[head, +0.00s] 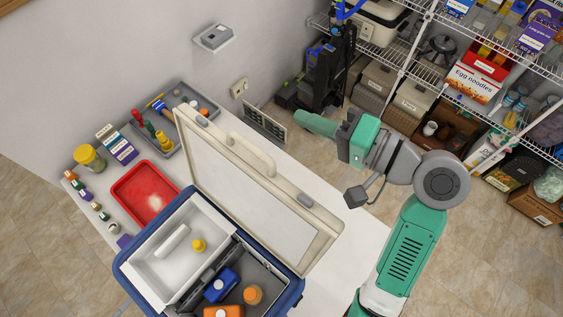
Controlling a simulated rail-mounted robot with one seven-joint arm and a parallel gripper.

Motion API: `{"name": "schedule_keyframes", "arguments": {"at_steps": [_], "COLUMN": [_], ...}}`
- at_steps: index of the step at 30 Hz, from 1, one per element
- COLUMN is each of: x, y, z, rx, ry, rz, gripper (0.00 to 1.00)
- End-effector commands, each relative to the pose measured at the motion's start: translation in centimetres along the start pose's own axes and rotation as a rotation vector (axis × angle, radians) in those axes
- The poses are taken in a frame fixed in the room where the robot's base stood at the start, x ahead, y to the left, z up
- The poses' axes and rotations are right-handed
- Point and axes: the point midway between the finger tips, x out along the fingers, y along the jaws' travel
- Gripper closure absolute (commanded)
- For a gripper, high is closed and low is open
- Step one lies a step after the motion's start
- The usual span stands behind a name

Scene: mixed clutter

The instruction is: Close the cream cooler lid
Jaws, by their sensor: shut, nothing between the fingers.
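A blue cooler (292,298) stands open at the front of the white table. Its cream lid (322,250) is raised and tilted up along the far right side of the box, with a cream handle on its outer side. Inside the cooler are a white tray (150,262) with a yellow item, a blue item, and orange items. My gripper (304,119) is up and to the right of the lid, apart from it. It is shut and empty, pointing left toward the wall. Its fingertips are small in this view.
A red tray (145,193) lies left of the cooler. Wire shelves (430,12) with boxes line the right. White table surface right of the lid is clear.

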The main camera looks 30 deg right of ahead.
Motion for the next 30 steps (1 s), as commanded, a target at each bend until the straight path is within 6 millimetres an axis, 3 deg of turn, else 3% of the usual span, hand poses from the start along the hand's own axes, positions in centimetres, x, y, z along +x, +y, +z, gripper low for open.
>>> {"name": "schedule_keyframes", "arguments": {"at_steps": [1, 3, 6, 11, 14, 27, 30], "x": [-2.1, -4.3, -5.9, -5.9, -4.9, 4.2, 4.2], "y": [3.1, 4.5, 5.1, 4.8, 4.6, 3.3, 2.9], "z": [0.3, 0.8, 1.1, 1.1, 1.2, 2.2, 3.9], "rx": [0.091, 0.18, 0.236, 0.243, 0.242, 0.239, 0.24], "ry": [-0.027, -0.068, -0.098, -0.105, -0.106, -0.107, -0.103], "rz": [-0.03, -0.075, -0.111, -0.118, -0.118, -0.117, -0.116], "gripper": [1.0, 1.0, 1.0, 1.0, 1.0, 1.0, 1.0]}}
